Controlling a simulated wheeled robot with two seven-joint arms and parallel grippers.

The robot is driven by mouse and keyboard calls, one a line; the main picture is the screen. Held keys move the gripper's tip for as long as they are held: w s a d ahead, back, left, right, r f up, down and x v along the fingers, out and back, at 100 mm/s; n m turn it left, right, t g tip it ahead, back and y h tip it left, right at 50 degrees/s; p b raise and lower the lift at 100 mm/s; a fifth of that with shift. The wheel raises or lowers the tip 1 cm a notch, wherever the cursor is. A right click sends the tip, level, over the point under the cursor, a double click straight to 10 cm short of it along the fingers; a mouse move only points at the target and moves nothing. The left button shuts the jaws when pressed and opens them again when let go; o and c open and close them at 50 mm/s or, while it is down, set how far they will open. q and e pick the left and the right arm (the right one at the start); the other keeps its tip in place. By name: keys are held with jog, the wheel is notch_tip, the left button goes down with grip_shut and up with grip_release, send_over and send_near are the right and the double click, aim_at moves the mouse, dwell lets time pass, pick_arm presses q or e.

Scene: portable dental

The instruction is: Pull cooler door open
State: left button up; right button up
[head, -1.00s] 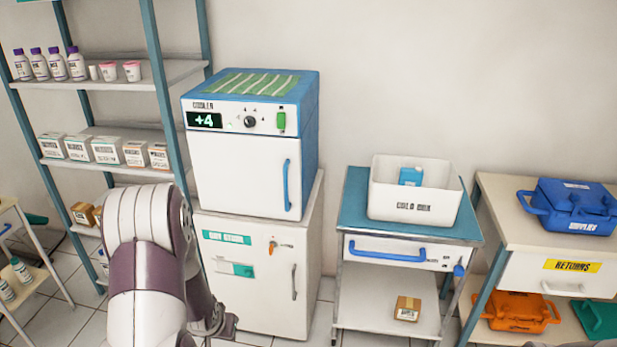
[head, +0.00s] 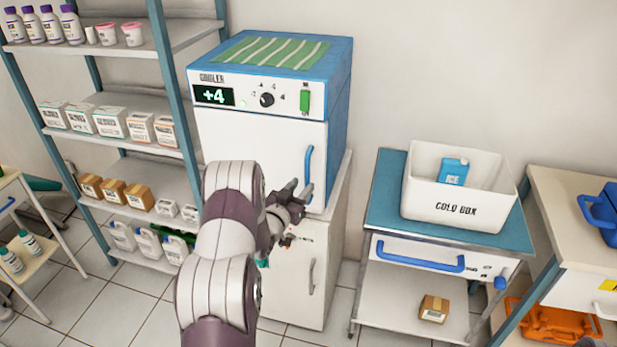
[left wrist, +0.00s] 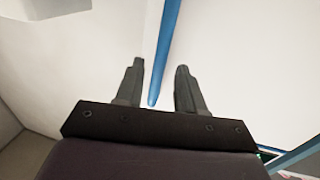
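The cooler (head: 258,135) is a white and blue box with a "+4" display, and its door looks shut. Its blue vertical handle (head: 308,172) is on the door's right side. My left gripper (head: 296,190) is beside the lower part of the handle. In the left wrist view the two fingers (left wrist: 160,75) are apart, and the blue handle (left wrist: 164,50) runs between them in the picture. The gripper is open and not closed on the handle. I cannot tell how deep the handle sits between the fingers. My right gripper is not seen.
The cooler stands on a white cabinet (head: 300,285). A shelf rack (head: 150,85) with bottles and boxes is at left. A blue-topped cart (head: 385,215) with a white cold box (head: 450,208) is at right. Tiled floor (head: 110,295) shows at lower left.

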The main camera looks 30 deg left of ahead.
aim_at(306, 181)
pick_arm(q)
jog(key=w, duration=0.4)
jog(key=shift+a+r, duration=0.1)
jog(key=shift+r, duration=0.05)
jog(key=shift+w, duration=0.25)
grip_shut()
jog(key=shift+s, duration=0.15)
